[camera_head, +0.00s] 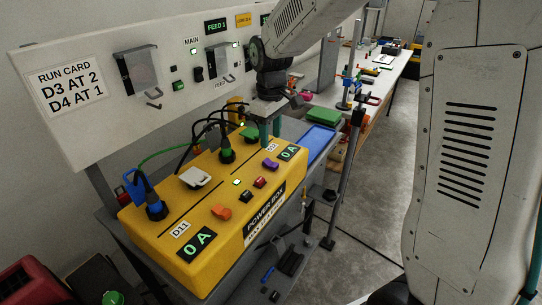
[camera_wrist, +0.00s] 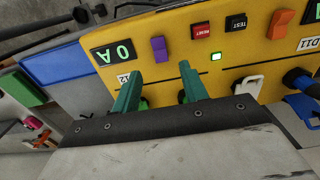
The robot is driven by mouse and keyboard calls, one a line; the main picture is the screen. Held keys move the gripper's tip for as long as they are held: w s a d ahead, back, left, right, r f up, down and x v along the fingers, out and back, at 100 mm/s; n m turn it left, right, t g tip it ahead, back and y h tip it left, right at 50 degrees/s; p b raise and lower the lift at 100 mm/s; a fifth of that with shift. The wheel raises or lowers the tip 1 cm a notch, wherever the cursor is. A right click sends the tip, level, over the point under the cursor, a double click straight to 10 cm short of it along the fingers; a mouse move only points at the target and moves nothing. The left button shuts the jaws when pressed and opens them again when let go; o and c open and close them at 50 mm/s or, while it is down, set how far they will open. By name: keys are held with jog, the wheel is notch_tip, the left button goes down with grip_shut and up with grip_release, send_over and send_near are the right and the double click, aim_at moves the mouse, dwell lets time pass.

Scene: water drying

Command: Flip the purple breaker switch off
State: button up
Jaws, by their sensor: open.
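The purple breaker switch (camera_head: 270,164) sits on top of the yellow power box (camera_head: 170,250), beside a 0 A display (camera_head: 288,152). In the wrist view the purple switch (camera_wrist: 159,49) lies just beyond and between the two green fingertips. My gripper (camera_head: 270,143) is open and empty above the box's far end, and it also shows in the wrist view (camera_wrist: 158,80). The fingers appear apart from the switch. The exact height of the fingertips over the panel is hard to tell.
An orange switch (camera_head: 221,211), a red RESET button (camera_wrist: 201,31) and a black TEST button (camera_wrist: 236,22) share the panel. A green light (camera_wrist: 215,57) glows nearby. Cabled plugs, including a blue-based one (camera_head: 156,209), stand along the box. A blue tray (camera_head: 322,138) lies beyond it.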

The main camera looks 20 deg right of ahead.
aim_at(271, 162)
notch_tip(271, 162, down, 8)
jog(key=shift+w+r, duration=0.1)
dwell(0.4)
